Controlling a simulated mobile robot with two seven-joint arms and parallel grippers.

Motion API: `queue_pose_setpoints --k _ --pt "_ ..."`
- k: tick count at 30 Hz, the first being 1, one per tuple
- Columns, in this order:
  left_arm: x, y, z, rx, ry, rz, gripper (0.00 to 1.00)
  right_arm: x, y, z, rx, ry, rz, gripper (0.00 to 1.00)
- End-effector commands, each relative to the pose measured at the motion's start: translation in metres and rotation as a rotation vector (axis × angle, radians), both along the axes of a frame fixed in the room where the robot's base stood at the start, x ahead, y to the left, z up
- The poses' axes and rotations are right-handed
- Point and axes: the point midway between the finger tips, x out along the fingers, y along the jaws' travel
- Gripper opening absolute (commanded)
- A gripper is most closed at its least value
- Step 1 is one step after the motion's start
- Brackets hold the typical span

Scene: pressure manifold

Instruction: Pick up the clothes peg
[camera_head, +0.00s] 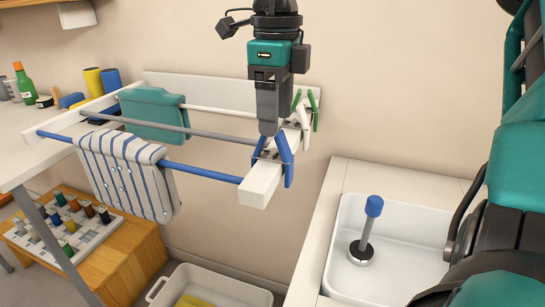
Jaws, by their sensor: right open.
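A blue clothes peg (286,160) sits on the white end bar (259,188) of a drying rack, near the bar's front end. Green pegs (314,109) and a pale peg (304,118) sit further back on the same bar. My right gripper (268,132) points down just above and slightly left of the blue peg, with its jaws open. The fingers overlap in this view, so the gap between them is hidden. I cannot tell whether they touch the peg. My left gripper is not in view.
A striped cloth (127,174) and a teal cloth (152,114) hang on the rack's rods. A white sink (398,270) with a blue-topped tool (368,228) lies to the right. A white tub (212,289) stands below. Bottles and rolls stand at left.

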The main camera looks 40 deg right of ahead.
Motion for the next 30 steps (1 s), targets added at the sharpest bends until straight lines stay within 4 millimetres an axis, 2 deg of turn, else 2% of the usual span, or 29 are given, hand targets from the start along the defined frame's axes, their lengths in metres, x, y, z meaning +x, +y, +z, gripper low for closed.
queue_pose_setpoints --k 12,20,23,30 --pt "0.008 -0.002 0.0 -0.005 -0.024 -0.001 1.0 0.003 0.004 -0.051 0.001 0.0 0.0 0.64" --pt "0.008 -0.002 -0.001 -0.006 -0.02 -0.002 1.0 0.003 0.004 -0.053 0.0 -0.001 0.0 0.64" --pt "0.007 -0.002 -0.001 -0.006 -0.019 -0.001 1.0 0.003 0.004 -0.053 0.0 -0.001 0.0 0.57" --pt "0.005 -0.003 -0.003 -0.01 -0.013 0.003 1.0 0.003 0.004 -0.053 0.0 -0.001 0.0 0.34"
